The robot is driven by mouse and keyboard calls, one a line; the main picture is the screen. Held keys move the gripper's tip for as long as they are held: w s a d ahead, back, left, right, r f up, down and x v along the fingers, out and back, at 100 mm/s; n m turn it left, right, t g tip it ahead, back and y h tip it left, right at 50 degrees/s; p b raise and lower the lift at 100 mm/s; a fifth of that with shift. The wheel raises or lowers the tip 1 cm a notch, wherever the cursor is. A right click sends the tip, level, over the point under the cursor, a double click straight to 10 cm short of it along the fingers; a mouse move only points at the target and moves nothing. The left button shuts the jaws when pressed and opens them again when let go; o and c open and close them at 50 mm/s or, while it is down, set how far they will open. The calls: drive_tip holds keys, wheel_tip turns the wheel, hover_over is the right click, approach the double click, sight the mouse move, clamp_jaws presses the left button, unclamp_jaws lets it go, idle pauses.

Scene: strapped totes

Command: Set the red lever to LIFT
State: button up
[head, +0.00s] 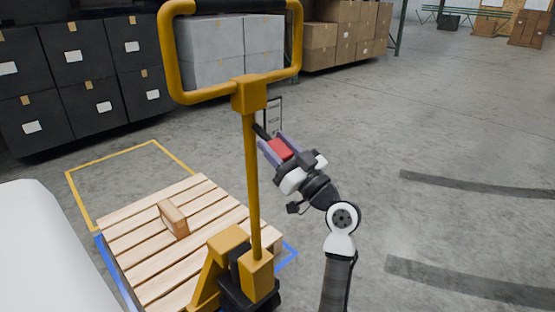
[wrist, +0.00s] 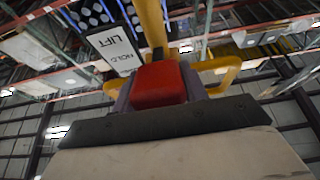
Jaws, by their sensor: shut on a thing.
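The red lever (head: 280,150) sits on a dark stem at the right side of the yellow post of a pallet jack (head: 252,190). My gripper (head: 274,146) is shut on the red lever, with one purple finger along each side. In the wrist view the red lever's block (wrist: 158,84) fills the space between the fingers. A white label plate (wrist: 115,48) beside the post reads LIFT and HOLD; its edge also shows in the head view behind the lever. I cannot tell which mark the lever stands at.
A wooden pallet (head: 160,240) with a small brown box (head: 173,217) lies left of the post. The yellow loop handle (head: 170,60) rises above. Black totes (head: 75,65) stand behind.

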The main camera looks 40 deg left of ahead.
idle(0.3)
drive_tip(key=o, duration=1.4)
drive_tip(key=shift+f, duration=0.1)
drive_tip(key=shift+f, duration=0.1)
